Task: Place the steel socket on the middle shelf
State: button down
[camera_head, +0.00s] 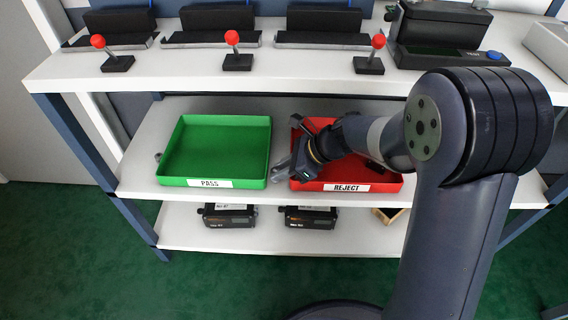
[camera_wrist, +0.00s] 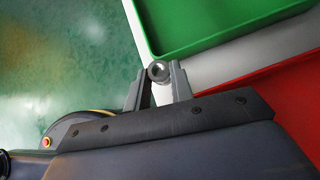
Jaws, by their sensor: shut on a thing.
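The steel socket (camera_wrist: 159,72) is a small grey ring-ended cylinder between the fingertips of my gripper (camera_wrist: 158,78) in the wrist view. My gripper is shut on it. In the head view my gripper (camera_head: 278,172) is over the middle shelf (camera_head: 142,178), at the gap between the green and red trays near the shelf's front edge. The socket is too small to make out there. I cannot tell whether it touches the shelf.
A green PASS tray (camera_head: 215,140) stands left of my gripper and a red REJECT tray (camera_head: 385,185) lies under my wrist. A small grey part (camera_head: 158,156) sits left of the green tray. Joystick-like levers (camera_head: 232,50) stand on the top shelf; dark devices (camera_head: 310,216) on the bottom shelf.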

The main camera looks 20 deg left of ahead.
jog(key=w, duration=0.2)
jog(key=w+a, duration=0.1)
jog(key=w, duration=0.2)
jog(key=shift+w+a+b, duration=0.15)
jog(key=shift+b, duration=0.25)
jog(key=shift+f+b, duration=1.15)
jog(key=shift+f, duration=0.6)
jog(key=shift+f, duration=0.2)
jog(key=c, duration=1.2)
grip_release()
jog(key=shift+c, duration=0.2)
jog(key=shift+r, duration=0.1)
jog(key=shift+r, duration=0.25)
jog(key=p+v, duration=0.2)
jog(key=v, duration=0.3)
jog(key=shift+a+p, duration=0.1)
jog(key=shift+p, duration=0.25)
jog(key=d+p, duration=0.1)
jog(key=d, duration=0.3)
jog(key=d+p, duration=0.1)
jog(key=d, duration=0.3)
jog(key=w+d+p, duration=0.1)
jog(key=d, duration=0.3)
jog(key=shift+w+d+f+p, duration=0.1)
jog(key=shift+d+f+p, duration=0.05)
jog(key=shift+p, duration=0.15)
